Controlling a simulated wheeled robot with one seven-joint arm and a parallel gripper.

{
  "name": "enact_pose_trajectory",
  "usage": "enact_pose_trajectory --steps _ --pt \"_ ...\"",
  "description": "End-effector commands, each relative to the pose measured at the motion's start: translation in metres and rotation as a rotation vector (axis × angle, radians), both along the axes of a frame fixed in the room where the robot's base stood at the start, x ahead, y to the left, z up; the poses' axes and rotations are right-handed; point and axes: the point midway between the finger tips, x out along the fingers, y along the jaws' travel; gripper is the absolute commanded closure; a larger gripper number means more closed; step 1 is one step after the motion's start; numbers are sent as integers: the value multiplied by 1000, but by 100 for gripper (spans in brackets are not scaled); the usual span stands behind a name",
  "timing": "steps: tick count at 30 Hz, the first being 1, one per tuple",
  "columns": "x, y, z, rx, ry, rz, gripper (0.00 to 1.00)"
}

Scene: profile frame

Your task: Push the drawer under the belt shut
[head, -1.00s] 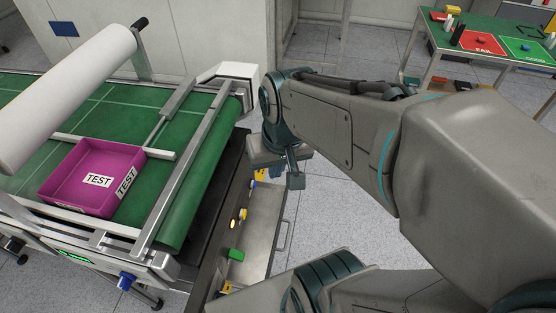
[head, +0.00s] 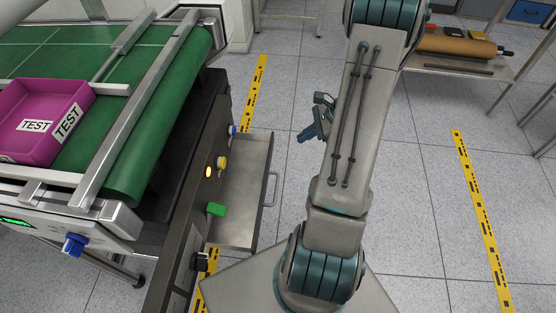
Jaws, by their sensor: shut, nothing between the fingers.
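The drawer (head: 238,224) under the belt stands open, pulled out to the right from the dark cabinet (head: 200,150). Its grey metal tray looks empty, and its bar handle (head: 270,190) is on the right front edge. My gripper (head: 304,136) is to the right of the drawer and farther back, apart from the handle. It is shut and empty, partly hidden behind my arm.
The green conveyor belt (head: 150,150) carries a magenta bin (head: 75,98) marked TEST. Knobs and a green button (head: 216,209) stick out from the cabinet side above the drawer. A shelf with a brown roll (head: 455,46) stands at the back right.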

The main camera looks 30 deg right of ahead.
Motion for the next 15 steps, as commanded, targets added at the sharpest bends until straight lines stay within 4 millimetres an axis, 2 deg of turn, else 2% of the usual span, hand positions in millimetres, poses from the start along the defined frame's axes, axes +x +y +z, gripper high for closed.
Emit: enact_pose_trajectory --steps 1,4,7,11,15 --pt "-2 -10 -23 28 17 -60 100" --pt "-4 -24 -43 63 34 -142 100" --pt "-5 -31 -54 82 44 -186 100" --pt "-3 -29 -62 90 47 -202 100" --pt "5 -16 -77 91 48 -199 100"
